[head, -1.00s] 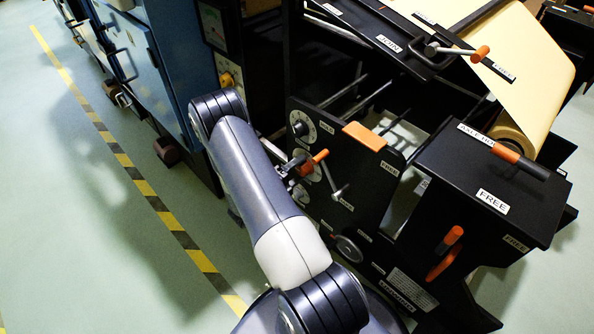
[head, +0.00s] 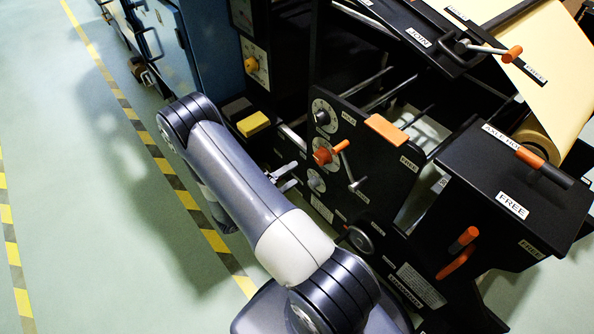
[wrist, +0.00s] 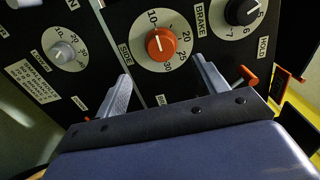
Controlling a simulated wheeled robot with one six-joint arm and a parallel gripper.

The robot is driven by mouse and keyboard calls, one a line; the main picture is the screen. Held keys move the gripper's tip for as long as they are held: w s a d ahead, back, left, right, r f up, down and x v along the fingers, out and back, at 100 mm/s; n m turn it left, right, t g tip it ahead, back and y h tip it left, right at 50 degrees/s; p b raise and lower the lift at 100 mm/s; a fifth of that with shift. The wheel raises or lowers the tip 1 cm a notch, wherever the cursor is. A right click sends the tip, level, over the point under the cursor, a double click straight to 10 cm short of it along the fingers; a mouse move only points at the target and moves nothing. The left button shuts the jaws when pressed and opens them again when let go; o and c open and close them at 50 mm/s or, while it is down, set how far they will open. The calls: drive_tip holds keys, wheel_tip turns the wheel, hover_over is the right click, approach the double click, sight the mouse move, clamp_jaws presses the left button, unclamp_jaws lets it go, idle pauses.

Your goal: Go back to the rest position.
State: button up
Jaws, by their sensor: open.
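My gripper (head: 285,178) is open and empty, close to the black side panel of the machine (head: 352,165). In the wrist view, my gripper's two grey fingers (wrist: 162,92) stand apart, with the orange brake knob (wrist: 161,44) beyond them between their tips. The orange knob (head: 323,156) also shows in the head view, to the right of the fingers and apart from them. My arm reaches from the bottom of the head view up and left, then bends back toward the panel.
Beside the orange knob are a black knob (wrist: 241,11) and a grey knob (wrist: 63,52). A crank with an orange grip (head: 466,240) sticks out at the lower right. A yellow block (head: 252,124) lies beyond my arm. Green floor with striped tape (head: 215,241) is clear on the left.

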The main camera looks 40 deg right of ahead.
sight(317, 159)
drive_tip(key=shift+a, duration=0.2)
drive_tip(key=d, duration=0.7)
drive_tip(key=d+b, duration=0.1)
drive_tip(key=d, duration=0.3)
drive_tip(key=shift+w, duration=0.4)
drive_tip(key=shift+a, duration=0.1)
drive_tip(key=shift+a, duration=0.1)
